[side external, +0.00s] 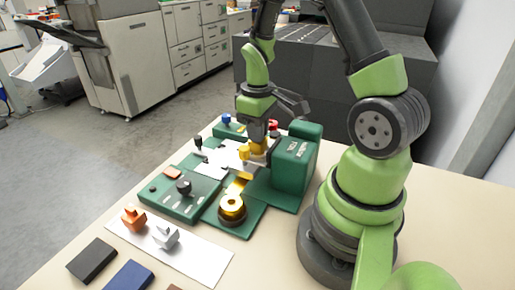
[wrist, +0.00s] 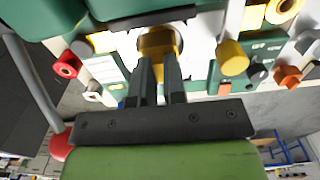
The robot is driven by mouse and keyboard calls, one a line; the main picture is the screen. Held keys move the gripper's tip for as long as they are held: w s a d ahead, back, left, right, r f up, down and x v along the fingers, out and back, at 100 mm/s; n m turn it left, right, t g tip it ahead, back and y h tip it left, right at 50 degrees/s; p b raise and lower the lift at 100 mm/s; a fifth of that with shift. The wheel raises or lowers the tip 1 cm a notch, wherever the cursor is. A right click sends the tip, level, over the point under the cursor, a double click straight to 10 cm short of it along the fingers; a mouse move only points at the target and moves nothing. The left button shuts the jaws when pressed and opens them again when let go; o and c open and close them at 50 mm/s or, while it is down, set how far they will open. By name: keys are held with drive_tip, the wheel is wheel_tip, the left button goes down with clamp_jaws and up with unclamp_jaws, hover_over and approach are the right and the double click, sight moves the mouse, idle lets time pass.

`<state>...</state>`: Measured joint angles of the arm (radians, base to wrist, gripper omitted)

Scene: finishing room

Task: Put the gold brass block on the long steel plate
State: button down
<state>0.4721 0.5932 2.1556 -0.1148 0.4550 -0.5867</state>
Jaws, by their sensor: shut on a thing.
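The gold brass block (side external: 258,151) is between the fingers of my gripper (side external: 258,139), at the green machine. In the wrist view, my gripper (wrist: 161,70) is shut on the block (wrist: 161,42), over a pale surface. I cannot tell whether the block still touches what is beneath it. A long pale plate (side external: 195,263), which looks like the long steel plate, lies flat on the table in front of the machine. An orange copper-coloured block (side external: 133,218) and a silver block (side external: 165,237) stand on its far-left part. Its near-right part is bare.
The green machine (side external: 293,168) has a tall housing beside my gripper. A yellow knob (side external: 244,153), a red knob (side external: 273,124), a black knob (side external: 184,187) and a gold roll (side external: 232,208) stick up around it. A black block (side external: 92,260) and a blue block (side external: 128,275) lie in front.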

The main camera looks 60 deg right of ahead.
drive_tip(key=shift+r, duration=3.25)
drive_tip(key=shift+r, duration=0.5)
drive_tip(key=s+a+r+n, duration=0.1)
drive_tip(key=a+r+n, duration=0.1)
drive_tip(key=a+n, duration=0.9)
drive_tip(key=s+a+r+n, duration=0.15)
drive_tip(key=a+n, duration=0.55)
drive_tip(key=a, duration=0.8)
drive_tip(key=shift+w+d+f, duration=0.1)
drive_tip(key=shift+w+f, duration=0.1)
drive_tip(key=shift+f, duration=2.7)
drive_tip(key=shift+w+d+f, duration=0.1)
drive_tip(key=shift+w+f, duration=0.05)
drive_tip(key=shift+f, duration=2.7)
drive_tip(key=shift+w+d+f, duration=0.1)
drive_tip(key=shift+w+f, duration=0.1)
drive_tip(key=shift+f, duration=2.7)
